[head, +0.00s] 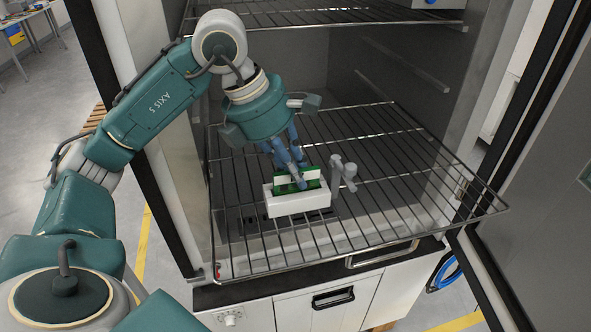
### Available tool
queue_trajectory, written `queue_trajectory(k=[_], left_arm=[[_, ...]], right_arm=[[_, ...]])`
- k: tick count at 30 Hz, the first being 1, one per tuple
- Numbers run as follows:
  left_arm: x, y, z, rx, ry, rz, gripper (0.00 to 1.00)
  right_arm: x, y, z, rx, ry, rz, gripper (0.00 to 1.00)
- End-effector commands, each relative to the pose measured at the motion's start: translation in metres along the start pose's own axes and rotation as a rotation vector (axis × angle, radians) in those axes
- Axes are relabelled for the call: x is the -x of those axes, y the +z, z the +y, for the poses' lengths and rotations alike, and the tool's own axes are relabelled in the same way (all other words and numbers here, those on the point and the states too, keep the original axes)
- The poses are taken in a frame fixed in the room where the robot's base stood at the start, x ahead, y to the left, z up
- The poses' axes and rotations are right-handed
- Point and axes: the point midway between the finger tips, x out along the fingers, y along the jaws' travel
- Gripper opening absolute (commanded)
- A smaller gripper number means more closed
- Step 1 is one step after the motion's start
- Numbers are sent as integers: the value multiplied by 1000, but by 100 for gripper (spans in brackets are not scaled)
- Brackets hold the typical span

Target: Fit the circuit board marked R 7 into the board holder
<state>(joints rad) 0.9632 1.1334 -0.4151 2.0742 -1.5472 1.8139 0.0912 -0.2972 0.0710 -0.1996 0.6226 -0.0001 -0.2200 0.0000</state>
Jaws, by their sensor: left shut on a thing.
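The green circuit board (313,184) is in my left gripper (299,174), inside the chamber. My left gripper comes down from above, and its blue fingers are shut on the board. The board is upright, right at the white board holder (297,204) on the wire shelf. Its lower edge is hidden behind the holder's front wall, so I cannot tell whether it is seated. The marking R 7 is not readable. My right gripper is out of view.
A grey fixture (343,173) stands on the shelf just right of the holder. The wire shelf (400,207) is otherwise mostly bare. The chamber's open door (545,180) is at the right, and another rack (330,14) lies above.

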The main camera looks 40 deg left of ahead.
Motion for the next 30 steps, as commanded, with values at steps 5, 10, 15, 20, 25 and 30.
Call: queue_trajectory(k=[5, 10, 15, 20, 25, 30], left_arm=[[-1, 0, 0, -1, 1, -2, 0], [-4, -2, 0, 0, 1, -1, 0], [-4, -2, 0, 0, 0, 0, 24], [-4, -2, 0, 0, 0, 0, 24], [2, 0, 0, 0, 2, -2, 24], [31, 1, 1, 0, 5, -6, 24]], right_arm=[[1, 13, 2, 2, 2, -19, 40], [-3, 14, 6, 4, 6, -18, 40], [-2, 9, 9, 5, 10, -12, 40], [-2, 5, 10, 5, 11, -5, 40], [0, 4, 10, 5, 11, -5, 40], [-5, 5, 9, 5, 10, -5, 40]])
